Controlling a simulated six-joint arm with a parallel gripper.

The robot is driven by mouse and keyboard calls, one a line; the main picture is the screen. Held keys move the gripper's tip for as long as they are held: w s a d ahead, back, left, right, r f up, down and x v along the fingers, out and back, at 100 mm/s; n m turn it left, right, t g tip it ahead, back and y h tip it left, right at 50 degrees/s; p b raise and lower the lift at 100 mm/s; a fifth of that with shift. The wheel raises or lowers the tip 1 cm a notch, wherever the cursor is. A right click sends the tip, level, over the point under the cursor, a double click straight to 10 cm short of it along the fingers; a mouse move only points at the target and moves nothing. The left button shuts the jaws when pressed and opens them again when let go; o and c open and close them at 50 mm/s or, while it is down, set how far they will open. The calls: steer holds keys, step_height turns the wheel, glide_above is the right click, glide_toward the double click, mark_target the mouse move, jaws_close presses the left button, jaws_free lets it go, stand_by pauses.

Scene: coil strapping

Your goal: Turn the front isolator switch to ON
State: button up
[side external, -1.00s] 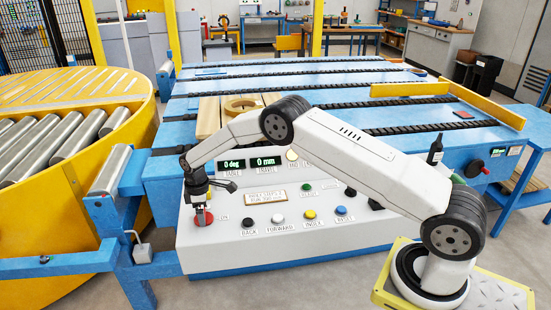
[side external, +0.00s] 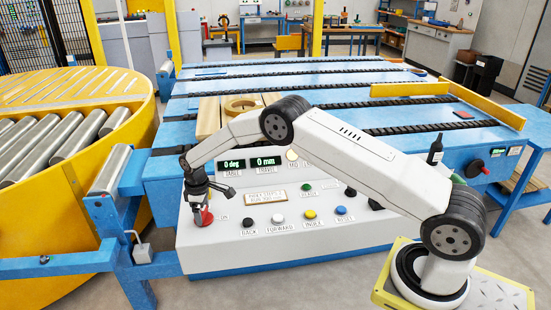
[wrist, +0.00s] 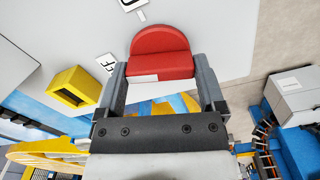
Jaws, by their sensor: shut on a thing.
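The front isolator switch is a red rotary knob (side external: 207,218) at the left end of the sloped control panel (side external: 262,240). My gripper (side external: 199,208) is down at this knob, shut on it. In the wrist view the red knob (wrist: 160,45) sits between the two grey fingers of my gripper (wrist: 161,80), one on each side. A pale strip shows on the knob's near edge. Small labels lie beside the knob, cut off or too partial to read, so its marked position cannot be told.
The panel carries black, white (side external: 278,218), yellow (side external: 310,213) and blue buttons, a green one (side external: 305,187), and displays reading 0 deg (side external: 231,163) and 0 mm (side external: 265,161). A yellow roller turntable (side external: 60,170) stands left; a blue chain conveyor (side external: 300,82) lies behind.

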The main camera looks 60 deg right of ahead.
mark_target(202, 211)
steer(key=m, duration=1.1)
steer(key=shift+m, duration=2)
steer(key=o, duration=1)
steer(key=shift+c, duration=0.2)
steer(key=shift+r, duration=3.85)
